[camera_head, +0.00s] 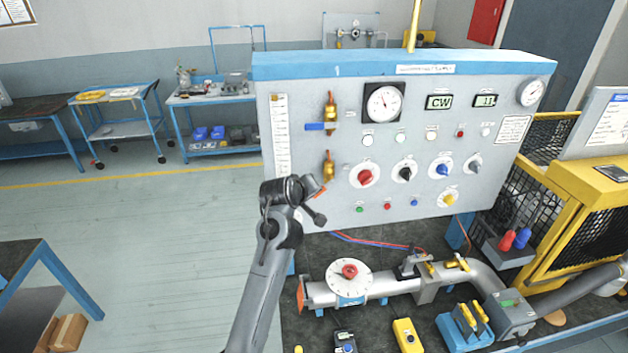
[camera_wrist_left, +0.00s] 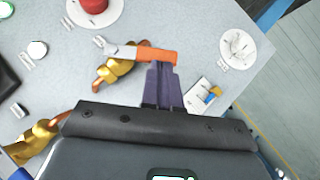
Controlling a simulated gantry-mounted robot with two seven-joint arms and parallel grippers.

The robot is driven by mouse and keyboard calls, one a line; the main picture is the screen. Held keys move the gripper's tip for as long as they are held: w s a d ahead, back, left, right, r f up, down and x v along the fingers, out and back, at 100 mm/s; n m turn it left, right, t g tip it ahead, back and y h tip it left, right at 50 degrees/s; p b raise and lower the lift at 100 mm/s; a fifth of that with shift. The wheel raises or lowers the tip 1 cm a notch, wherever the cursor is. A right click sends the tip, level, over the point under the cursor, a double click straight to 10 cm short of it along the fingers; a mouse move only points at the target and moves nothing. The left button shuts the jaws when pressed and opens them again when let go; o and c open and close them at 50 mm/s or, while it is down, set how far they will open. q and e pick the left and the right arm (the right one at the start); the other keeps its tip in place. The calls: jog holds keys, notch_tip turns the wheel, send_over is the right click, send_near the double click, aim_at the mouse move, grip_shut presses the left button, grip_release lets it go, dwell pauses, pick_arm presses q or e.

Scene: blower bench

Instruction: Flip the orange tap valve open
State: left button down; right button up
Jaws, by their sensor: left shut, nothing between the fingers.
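The orange tap valve (camera_head: 328,166) is a brass body on the panel's left part, below a similar brass valve with a blue handle (camera_head: 315,127). Its orange handle (camera_head: 320,193) shows just beside my gripper, tilted. In the left wrist view the brass body (camera_wrist_left: 113,70) and the handle's orange grip (camera_wrist_left: 157,55) are clear; the handle sticks out sideways from the body. My left gripper (camera_head: 313,187) is shut and empty. Its fingertips (camera_wrist_left: 161,68) overlap the handle's edge in the left wrist view; I cannot tell if they touch. My right gripper is not in view.
The panel (camera_head: 430,180) carries gauges, lamps and knobs; a red knob (camera_head: 366,176) is right of the valve. Below, a pipe (camera_head: 385,290) with a white dial (camera_head: 349,276) runs along the bench. A yellow guard (camera_head: 560,210) stands right. Open floor (camera_head: 180,230) lies left.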

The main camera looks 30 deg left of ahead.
pick_arm(q)
jog(key=f, duration=0.1)
jog(key=f+p, duration=0.1)
jog(key=w+f+p, duration=0.1)
jog(key=shift+d+f, duration=0.2)
jog(key=shift+d, duration=0.2)
jog(key=shift+r, duration=0.2)
jog(key=shift+r+p, duration=0.65)
jog(key=shift+p, duration=0.35)
